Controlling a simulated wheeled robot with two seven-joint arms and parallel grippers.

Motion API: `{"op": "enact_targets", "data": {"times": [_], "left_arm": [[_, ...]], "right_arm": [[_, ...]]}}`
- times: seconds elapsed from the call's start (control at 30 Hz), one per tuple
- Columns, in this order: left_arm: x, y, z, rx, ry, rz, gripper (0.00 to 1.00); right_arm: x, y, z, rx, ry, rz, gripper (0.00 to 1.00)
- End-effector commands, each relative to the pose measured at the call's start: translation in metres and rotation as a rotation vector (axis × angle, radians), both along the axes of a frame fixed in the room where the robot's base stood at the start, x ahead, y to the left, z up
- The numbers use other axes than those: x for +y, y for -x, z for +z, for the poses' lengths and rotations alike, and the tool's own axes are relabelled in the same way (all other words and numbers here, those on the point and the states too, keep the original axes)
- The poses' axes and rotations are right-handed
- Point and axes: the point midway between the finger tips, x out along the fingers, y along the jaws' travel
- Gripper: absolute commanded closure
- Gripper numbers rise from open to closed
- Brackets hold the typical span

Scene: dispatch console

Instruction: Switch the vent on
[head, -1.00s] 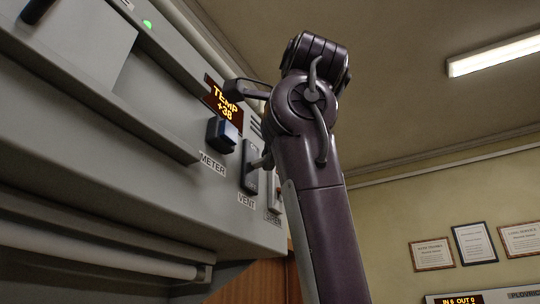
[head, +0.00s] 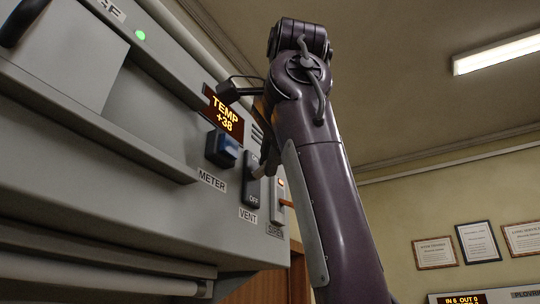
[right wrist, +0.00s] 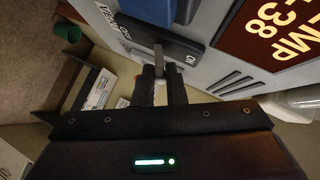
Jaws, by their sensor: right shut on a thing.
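The vent switch is a dark plate (head: 251,191) marked ON above and OFF below, over the VENT label (head: 248,215) on the grey console. In the right wrist view its plate (right wrist: 200,45) lies just beyond my fingers, with the grey lever (right wrist: 158,54) standing out. My right gripper (head: 263,171) is at this switch, and its two dark fingers (right wrist: 163,80) are shut on the lever. The fingers partly hide the lever, so I cannot tell its exact tilt. My left gripper is out of view.
Left of the vent switch sits the blue METER button (head: 227,147), below the TEMP +38 display (head: 223,110). Another switch plate (head: 278,201) with an orange lamp is close on the right, partly behind my arm. A green lamp (head: 140,35) glows upper left.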

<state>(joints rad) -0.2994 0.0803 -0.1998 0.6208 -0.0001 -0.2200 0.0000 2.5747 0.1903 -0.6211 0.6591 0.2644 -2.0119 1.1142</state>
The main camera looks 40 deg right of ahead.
Motion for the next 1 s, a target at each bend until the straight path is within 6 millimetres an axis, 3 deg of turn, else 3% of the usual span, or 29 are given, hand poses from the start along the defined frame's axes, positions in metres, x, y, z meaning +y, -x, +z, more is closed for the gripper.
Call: {"op": "enact_targets", "data": {"times": [0.2,0.23,0.3,0.67,1.0], "left_arm": [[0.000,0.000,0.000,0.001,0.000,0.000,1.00],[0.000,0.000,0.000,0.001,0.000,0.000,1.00],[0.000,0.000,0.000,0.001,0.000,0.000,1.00],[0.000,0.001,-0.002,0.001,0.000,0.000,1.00],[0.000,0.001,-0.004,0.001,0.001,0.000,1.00]], "right_arm": [[-0.001,0.000,0.002,-0.006,0.004,-0.001,1.00],[-0.001,0.000,0.002,-0.006,0.004,0.000,0.85],[-0.001,0.000,0.002,-0.006,0.004,-0.001,0.80],[0.005,0.007,0.004,-0.004,0.003,0.001,0.80],[0.031,0.050,0.023,-0.005,0.003,0.000,0.80]]}}
